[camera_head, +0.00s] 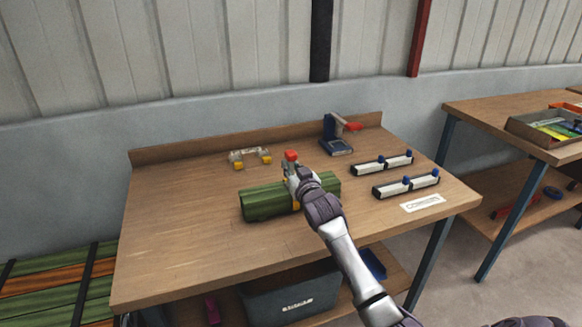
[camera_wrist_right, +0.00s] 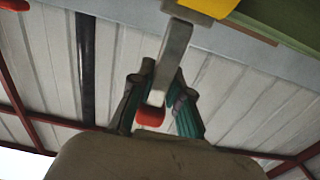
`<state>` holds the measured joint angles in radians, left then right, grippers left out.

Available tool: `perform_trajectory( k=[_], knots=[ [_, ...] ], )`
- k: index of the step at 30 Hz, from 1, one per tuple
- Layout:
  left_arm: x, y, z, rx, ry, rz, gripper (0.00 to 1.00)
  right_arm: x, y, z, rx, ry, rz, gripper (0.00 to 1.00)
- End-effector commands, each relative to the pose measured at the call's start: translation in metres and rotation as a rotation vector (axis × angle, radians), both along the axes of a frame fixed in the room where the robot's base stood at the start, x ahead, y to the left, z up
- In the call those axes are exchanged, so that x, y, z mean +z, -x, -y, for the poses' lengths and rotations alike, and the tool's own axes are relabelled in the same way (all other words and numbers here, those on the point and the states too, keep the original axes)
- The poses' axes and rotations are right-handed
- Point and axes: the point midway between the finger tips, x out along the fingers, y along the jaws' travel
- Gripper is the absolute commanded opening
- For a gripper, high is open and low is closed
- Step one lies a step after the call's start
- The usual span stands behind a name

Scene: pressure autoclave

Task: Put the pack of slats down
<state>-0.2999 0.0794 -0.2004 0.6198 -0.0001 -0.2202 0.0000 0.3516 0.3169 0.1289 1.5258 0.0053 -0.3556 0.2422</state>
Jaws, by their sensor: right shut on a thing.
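The pack of slats (camera_head: 263,204) is a dark green bundle lying level at the middle of the wooden workbench (camera_head: 190,240). I cannot tell whether it touches the top or hangs just above it. A clamp with a red end (camera_head: 291,156) and yellow parts sits at the pack. My right gripper (camera_head: 297,184) is at the pack's middle, reaching from the front right. In the right wrist view, its teal fingers (camera_wrist_right: 158,100) are shut around the clamp's grey metal bar (camera_wrist_right: 175,55); the pack's green edge (camera_wrist_right: 285,25) shows at the upper right. My left gripper is out of view.
A clear clamp with yellow pads (camera_head: 250,157) lies behind the pack. A blue stand with a red lever (camera_head: 337,138) is at the back right. Two white-and-black rails with blue knobs (camera_head: 405,186) lie on the right, near a label (camera_head: 422,203). The bench's left part is free.

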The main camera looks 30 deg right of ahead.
Motion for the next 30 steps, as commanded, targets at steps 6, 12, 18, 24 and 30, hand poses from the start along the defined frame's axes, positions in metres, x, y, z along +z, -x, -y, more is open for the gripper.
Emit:
perform_trajectory(
  k=[6, 12, 18, 24, 30],
  knots=[
    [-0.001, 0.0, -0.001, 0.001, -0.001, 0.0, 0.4, 0.002, 0.0, 0.0, 0.0, 0.002, 0.009, 0.0],
    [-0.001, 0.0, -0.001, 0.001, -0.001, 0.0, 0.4, -0.002, 0.0, 0.0, 0.0, -0.001, -0.001, 0.42],
    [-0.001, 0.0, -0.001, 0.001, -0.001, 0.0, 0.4, -0.002, 0.0, 0.0, 0.0, -0.001, -0.001, 0.42],
    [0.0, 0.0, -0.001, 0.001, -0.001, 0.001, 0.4, -0.001, 0.008, -0.002, 0.001, 0.0, -0.002, 0.42],
    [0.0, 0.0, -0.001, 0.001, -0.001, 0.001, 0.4, -0.002, 0.045, -0.011, 0.001, -0.001, -0.002, 0.42]
  ],
)
